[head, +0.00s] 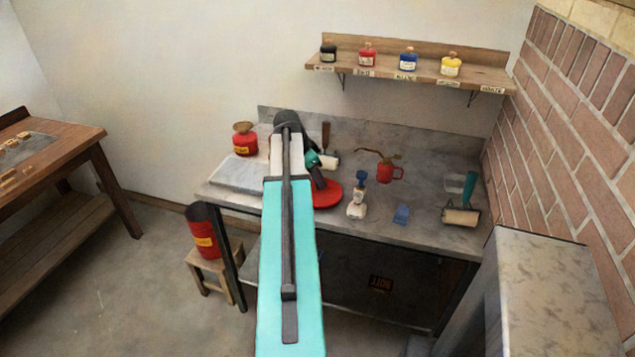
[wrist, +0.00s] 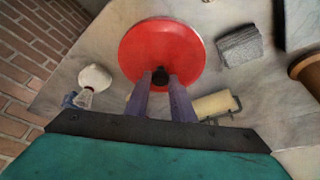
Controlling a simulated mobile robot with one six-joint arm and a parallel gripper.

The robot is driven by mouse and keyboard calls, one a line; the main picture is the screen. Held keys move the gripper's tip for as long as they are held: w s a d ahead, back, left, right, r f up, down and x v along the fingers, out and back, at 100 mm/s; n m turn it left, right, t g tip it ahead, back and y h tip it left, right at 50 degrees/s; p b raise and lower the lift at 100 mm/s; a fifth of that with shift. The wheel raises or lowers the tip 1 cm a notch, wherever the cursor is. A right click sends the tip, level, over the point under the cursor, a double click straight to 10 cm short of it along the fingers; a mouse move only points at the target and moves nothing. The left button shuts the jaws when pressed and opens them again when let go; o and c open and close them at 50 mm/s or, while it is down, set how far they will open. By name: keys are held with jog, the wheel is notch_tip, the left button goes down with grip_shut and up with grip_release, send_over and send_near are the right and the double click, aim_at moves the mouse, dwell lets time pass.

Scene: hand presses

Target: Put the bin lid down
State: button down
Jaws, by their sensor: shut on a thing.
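The bin lid is a red disc with a dark knob. In the head view the lid (head: 328,194) is over the front of the grey bench, partly hidden by my arm. In the wrist view the lid (wrist: 160,40) fills the upper middle. My gripper (wrist: 161,80) is shut on its knob; in the head view the gripper (head: 316,172) is small and partly covered. I cannot tell whether the lid touches the bench top. The red bin (head: 204,232), with a yellow label and a dark open top, stands on a wooden stool to the left.
The bench (head: 425,222) holds a red can (head: 244,142), a grey slab (head: 238,176), a white-and-blue bottle (head: 357,200), a red oil can (head: 388,171) and a roller (head: 461,213). A wall shelf (head: 400,68) hangs above. A brick wall is at right.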

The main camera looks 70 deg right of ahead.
jog(key=shift+f, duration=0.8)
jog(key=shift+f, duration=0.2)
jog(key=c, duration=1.5)
grip_release()
jog(key=shift+r, duration=0.25)
jog(key=shift+b+v, duration=1)
jog(key=shift+v, duration=4.95)
jog(key=shift+w+a, duration=0.1)
